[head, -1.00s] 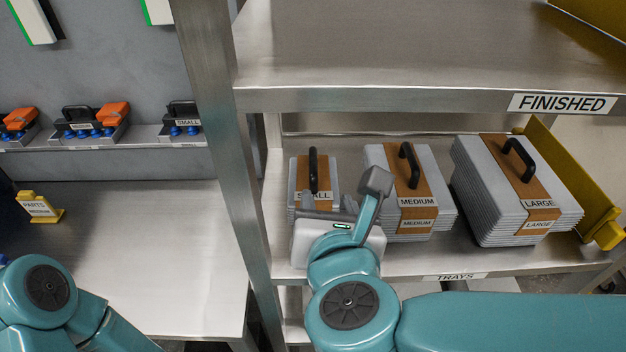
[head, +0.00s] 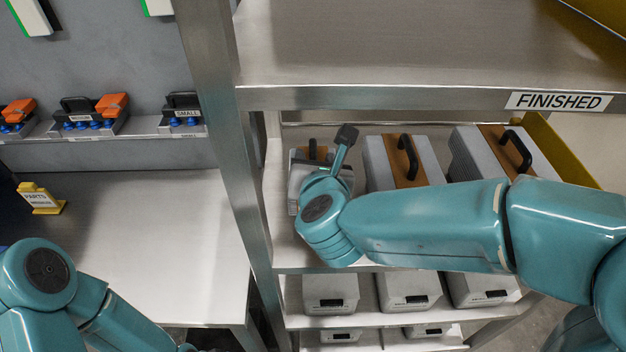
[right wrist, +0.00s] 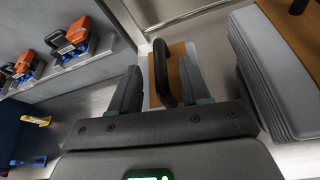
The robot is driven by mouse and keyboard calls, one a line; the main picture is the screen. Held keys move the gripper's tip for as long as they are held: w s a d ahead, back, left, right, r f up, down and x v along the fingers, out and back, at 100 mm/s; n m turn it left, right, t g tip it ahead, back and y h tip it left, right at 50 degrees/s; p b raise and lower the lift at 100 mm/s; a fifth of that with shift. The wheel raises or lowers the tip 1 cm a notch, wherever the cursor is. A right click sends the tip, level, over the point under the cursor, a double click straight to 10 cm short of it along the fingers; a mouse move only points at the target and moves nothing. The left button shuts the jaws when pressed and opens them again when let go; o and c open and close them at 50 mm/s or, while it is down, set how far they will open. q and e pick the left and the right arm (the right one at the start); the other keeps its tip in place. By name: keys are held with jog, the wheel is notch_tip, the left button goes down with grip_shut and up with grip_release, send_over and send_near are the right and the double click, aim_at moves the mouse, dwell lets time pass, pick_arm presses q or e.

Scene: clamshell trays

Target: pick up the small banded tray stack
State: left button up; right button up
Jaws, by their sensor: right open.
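The small banded tray stack (head: 296,163) stands at the left end of the trays shelf, with a brown band and a black handle on top. My right gripper (head: 320,167) is over this stack and hides much of it and its label. In the right wrist view my right gripper (right wrist: 160,85) is open, with one finger on each side of the black handle (right wrist: 162,78). The jaws are apart from the handle. The left gripper is out of view; only part of my left arm shows at lower left.
The medium stack (head: 378,165) stands close to the right, and the large stack (head: 470,152) beyond it. The finished shelf (head: 400,98) lies above. A metal post (head: 222,130) rises left of the stack. A yellow divider (head: 565,155) stands at the right.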

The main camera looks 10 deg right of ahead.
jog(key=shift+x, duration=1)
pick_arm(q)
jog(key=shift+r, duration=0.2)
pick_arm(e)
jog(key=shift+s+d, duration=0.1)
grip_shut()
jog(key=shift+r, duration=0.1)
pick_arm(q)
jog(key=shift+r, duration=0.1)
pick_arm(e)
jog(key=shift+r, duration=0.15)
